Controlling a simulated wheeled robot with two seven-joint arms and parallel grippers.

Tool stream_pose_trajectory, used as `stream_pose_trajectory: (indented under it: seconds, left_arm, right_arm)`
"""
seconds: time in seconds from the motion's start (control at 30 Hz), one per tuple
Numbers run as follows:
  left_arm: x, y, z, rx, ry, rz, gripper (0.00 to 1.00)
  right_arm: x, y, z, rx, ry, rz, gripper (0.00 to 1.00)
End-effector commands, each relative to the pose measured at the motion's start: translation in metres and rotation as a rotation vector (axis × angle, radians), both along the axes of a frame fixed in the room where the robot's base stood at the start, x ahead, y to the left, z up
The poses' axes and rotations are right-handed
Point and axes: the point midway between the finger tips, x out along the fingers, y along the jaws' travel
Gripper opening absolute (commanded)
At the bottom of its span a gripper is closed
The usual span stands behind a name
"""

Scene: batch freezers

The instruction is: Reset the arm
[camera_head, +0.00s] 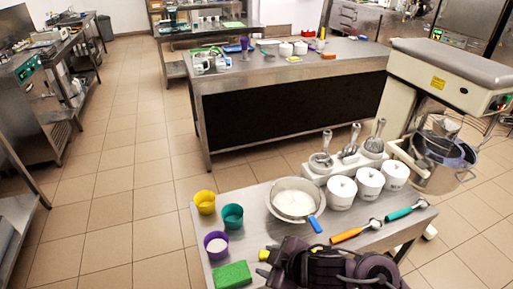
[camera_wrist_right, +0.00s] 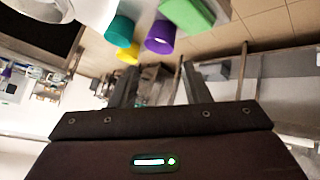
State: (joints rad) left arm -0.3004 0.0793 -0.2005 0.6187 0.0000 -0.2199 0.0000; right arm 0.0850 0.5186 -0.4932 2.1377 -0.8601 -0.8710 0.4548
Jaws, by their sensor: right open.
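My right gripper (camera_head: 285,262) is a dark shape low in the head view, over the front edge of the near steel table (camera_head: 262,240). In the right wrist view the two dark fingers of this gripper (camera_wrist_right: 160,80) stand apart with nothing between them. My left gripper is not in view.
The near table bears a yellow cup (camera_head: 205,202), a teal cup (camera_head: 232,216), a purple cup (camera_head: 216,244), a green sponge (camera_head: 232,275), a pan (camera_head: 294,200), white tubs (camera_head: 341,192) and an orange-handled scoop (camera_head: 350,234). A mixer-like machine (camera_head: 450,75) stands at the right.

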Motion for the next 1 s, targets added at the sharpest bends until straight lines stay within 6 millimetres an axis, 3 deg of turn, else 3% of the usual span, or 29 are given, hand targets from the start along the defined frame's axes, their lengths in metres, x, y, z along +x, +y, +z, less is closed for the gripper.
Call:
stream_pose_trajectory:
  seconds: [0.1, 0.27, 0.5, 0.7, 0.73, 1.0]
  left_arm:
    - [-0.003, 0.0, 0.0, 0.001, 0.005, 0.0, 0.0]
    - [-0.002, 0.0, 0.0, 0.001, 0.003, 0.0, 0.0]
    - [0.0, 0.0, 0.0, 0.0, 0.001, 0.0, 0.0]
    - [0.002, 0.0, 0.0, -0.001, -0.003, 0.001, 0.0]
    - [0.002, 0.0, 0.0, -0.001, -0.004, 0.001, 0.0]
    - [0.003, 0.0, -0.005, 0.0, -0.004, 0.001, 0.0]
  right_arm:
    - [-0.001, -0.02, 0.014, 0.051, 0.02, -0.256, 0.43]
    - [-0.016, -0.071, 0.012, 0.044, 0.13, -0.547, 0.43]
    - [-0.062, -0.13, -0.004, 0.017, 0.335, -0.831, 0.43]
    - [-0.108, -0.164, -0.015, -0.003, 0.511, -1.001, 0.43]
    - [-0.113, -0.167, -0.019, -0.006, 0.534, -1.017, 0.43]
    - [-0.093, -0.162, -0.098, -0.024, 0.544, -1.003, 0.43]
